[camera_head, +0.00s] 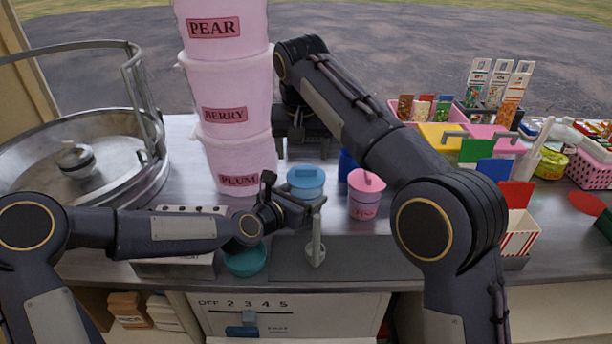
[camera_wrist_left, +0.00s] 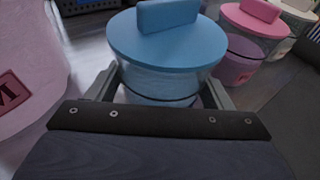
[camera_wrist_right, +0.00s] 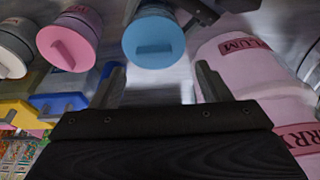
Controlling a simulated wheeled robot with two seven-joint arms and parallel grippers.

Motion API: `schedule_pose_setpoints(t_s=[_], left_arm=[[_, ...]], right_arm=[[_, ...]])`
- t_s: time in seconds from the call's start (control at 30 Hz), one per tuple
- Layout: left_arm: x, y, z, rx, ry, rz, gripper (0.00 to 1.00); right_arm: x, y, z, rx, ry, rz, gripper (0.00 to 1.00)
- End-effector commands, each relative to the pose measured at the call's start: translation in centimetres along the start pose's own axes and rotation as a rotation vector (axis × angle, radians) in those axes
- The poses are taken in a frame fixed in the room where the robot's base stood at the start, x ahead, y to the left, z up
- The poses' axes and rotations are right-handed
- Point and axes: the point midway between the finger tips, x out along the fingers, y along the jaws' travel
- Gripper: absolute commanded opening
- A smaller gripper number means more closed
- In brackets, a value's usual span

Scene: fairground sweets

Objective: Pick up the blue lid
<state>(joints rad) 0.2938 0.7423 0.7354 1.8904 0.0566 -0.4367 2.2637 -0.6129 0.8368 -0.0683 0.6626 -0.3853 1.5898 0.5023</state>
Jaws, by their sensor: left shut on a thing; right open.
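The blue lid (camera_head: 306,175), round with a raised bar handle, sits on a small jar (camera_head: 307,191) in the middle of the counter. In the left wrist view the lid (camera_wrist_left: 168,45) covers the jar (camera_wrist_left: 165,83). My left gripper (camera_wrist_left: 160,92) is shut on the jar's body below the lid, one finger on each side. My right gripper (camera_head: 302,135) is behind the jar, partly hidden by its own arm. In the right wrist view it (camera_wrist_right: 160,82) is open and empty, with the blue lid (camera_wrist_right: 153,38) beyond its fingertips.
A tall stack of pink tubs (camera_head: 228,110) stands left of the jar. A pink-lidded jar (camera_head: 365,200) stands just to its right. A teal bowl (camera_head: 246,262) is near the front edge, a metal pan (camera_head: 100,180) at the left. Sweet trays (camera_head: 440,138) fill the right.

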Motion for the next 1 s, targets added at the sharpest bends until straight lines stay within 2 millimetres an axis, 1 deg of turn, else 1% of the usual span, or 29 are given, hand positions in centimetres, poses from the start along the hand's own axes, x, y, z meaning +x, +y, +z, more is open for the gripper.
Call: schedule_pose_setpoints(t_s=[0.03, 0.13, 0.3, 0.43, 0.57, 0.77, 0.93, 0.97, 1.0], left_arm=[[0.0, 0.0, 0.3, 0.002, -0.006, 0.001, 0.61], [0.0, 0.0, 0.3, 0.002, -0.006, 0.001, 0.61], [0.0, 0.0, 0.3, 0.002, -0.006, 0.001, 0.61], [0.0, 0.0, 0.3, 0.002, -0.006, 0.001, 0.61], [0.0, 0.0, 0.3, 0.002, -0.006, 0.001, 0.61], [0.0, 0.0, 0.3, 0.002, -0.007, 0.001, 0.61], [0.0, 0.0, 0.4, 0.003, -0.008, 0.002, 0.61], [0.0, 0.0, 0.4, 0.003, -0.008, 0.002, 0.58], [0.0, 0.0, 0.4, 0.003, -0.008, 0.002, 0.58]], right_arm=[[0.2, 0.1, 0.0, 0.000, 0.000, 0.000, 0.70], [0.9, 0.3, 0.0, 0.001, -0.001, 0.001, 0.70], [3.4, 0.9, 0.2, 0.000, -0.004, 0.002, 0.70], [4.8, 0.8, 0.1, 0.000, -0.001, 0.001, 0.70], [5.3, 0.8, 0.1, 0.001, 0.001, 0.000, 0.70], [5.4, 0.8, 0.1, 0.001, 0.001, 0.001, 0.70], [5.4, 0.9, 0.1, 0.001, 0.000, 0.001, 0.48], [5.4, 0.9, 0.1, 0.001, 0.000, 0.002, 0.44], [5.4, 0.9, 0.1, 0.001, 0.000, 0.002, 0.39]])
